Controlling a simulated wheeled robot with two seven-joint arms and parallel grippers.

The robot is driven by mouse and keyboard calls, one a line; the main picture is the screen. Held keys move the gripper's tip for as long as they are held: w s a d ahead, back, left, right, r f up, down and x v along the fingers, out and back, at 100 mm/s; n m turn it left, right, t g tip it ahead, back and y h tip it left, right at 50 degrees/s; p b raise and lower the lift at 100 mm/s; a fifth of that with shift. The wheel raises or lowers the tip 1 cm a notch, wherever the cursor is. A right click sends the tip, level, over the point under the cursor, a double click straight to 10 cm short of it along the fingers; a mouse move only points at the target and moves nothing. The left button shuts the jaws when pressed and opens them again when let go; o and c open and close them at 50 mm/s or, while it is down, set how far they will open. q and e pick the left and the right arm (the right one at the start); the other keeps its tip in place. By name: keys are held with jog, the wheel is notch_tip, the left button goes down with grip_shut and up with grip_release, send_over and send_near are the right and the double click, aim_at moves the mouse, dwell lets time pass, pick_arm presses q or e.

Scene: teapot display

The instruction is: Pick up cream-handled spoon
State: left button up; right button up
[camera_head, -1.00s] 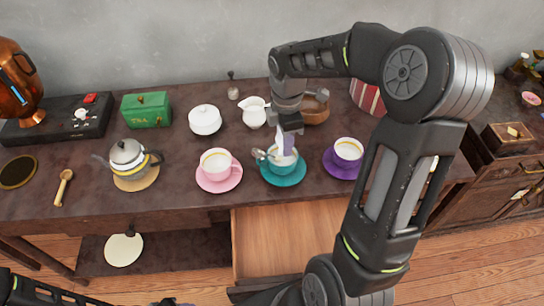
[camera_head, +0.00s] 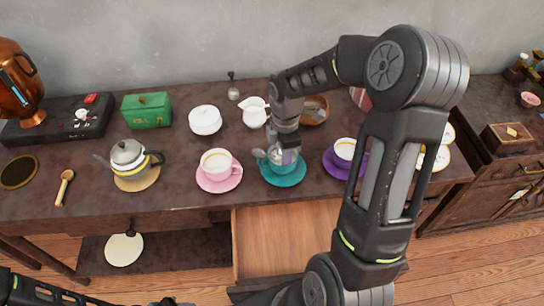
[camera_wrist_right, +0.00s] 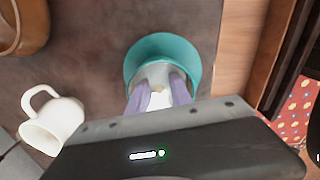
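A small pale, rounded end (camera_head: 259,153) shows at the left side of the teal cup in the head view; it looks like part of a spoon, but its handle is not clear. The teal cup stands on a teal saucer (camera_head: 284,182), which also shows in the wrist view (camera_wrist_right: 134,68). My right gripper (camera_head: 286,158) points down at the cup and hides much of it. In the wrist view its lilac fingers (camera_wrist_right: 160,88) stand apart over the cup, with something pale between them. I cannot tell whether they touch it. My left gripper is not clearly visible.
A pink cup (camera_head: 217,161) is left of the teal one, a purple saucer (camera_head: 334,167) right. Behind are a white creamer (camera_head: 254,112) and a brown bowl (camera_head: 314,110). A golden spoon-like tool (camera_head: 65,184) lies far left. An open drawer (camera_head: 280,240) juts out in front.

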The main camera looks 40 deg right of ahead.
dwell(0.4)
grip_shut()
